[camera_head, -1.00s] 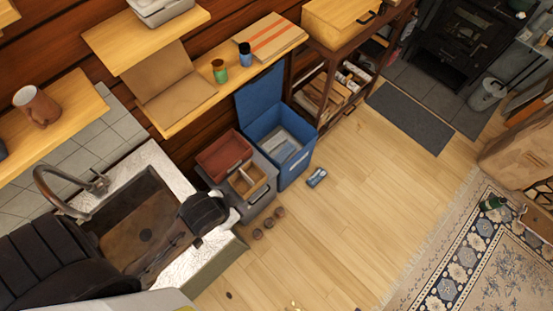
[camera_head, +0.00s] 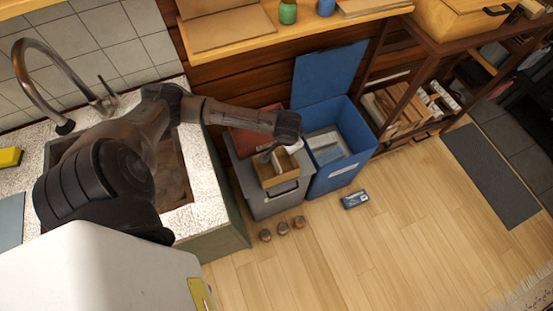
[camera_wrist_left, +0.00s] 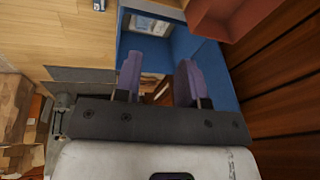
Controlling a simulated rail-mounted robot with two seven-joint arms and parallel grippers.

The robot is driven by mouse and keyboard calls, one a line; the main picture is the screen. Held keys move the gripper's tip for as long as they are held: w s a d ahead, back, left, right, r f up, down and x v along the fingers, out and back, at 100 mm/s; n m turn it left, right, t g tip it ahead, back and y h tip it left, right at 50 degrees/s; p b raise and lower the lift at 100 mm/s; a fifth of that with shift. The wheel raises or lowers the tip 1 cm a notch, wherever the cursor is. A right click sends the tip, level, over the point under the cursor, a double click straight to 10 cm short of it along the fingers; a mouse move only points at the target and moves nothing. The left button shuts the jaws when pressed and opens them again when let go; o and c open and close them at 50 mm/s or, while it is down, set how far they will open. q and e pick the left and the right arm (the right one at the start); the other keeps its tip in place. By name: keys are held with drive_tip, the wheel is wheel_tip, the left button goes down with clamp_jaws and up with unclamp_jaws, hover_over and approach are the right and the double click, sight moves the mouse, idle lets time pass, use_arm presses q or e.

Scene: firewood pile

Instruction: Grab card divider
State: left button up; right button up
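A light-brown wooden divider tray (camera_head: 281,180), which seems to be the card divider, sits in the top of a grey bin (camera_head: 250,187) on the floor in the head view. My left arm reaches across the sink, and my left gripper (camera_head: 274,160) points down over the tray, partly hiding it. In the left wrist view the two purple-grey fingers of my left gripper (camera_wrist_left: 159,75) stand apart, with a strip of brown showing low between them. Whether they touch the tray cannot be told. My right gripper is not in view.
A blue bin (camera_head: 343,174) with its lid raised stands right of the grey bin. Several small round brown objects (camera_head: 283,228) and a small blue-grey item (camera_head: 354,199) lie on the floor in front. A shelf (camera_head: 230,45) hangs above; a sink counter (camera_head: 208,205) is at left.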

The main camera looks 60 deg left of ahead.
sight(276, 161)
use_arm(q)
drive_tip(key=s+a+f+n+b, duration=0.1)
drive_tip(key=f+n, duration=0.4)
drive_tip(key=a+f+n+g+h+b, duration=0.1)
drive_tip(key=a+f+n, duration=0.1)
drive_tip(key=f+n, duration=0.2)
drive_tip(key=s+a+f+n+g+h+b, duration=0.1)
drive_tip(key=f+n, duration=0.4)
drive_tip(key=n, duration=0.2)
drive_tip(key=shift+s+a+f, duration=0.3)
drive_tip(key=shift+a, duration=0.05)
drive_tip(key=shift+f+b, duration=1.25)
drive_tip(key=shift+f, duration=1.35)
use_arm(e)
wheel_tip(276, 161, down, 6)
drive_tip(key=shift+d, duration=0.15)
use_arm(q)
drive_tip(key=shift+c, duration=0.5)
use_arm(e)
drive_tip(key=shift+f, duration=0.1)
use_arm(q)
clamp_jaws()
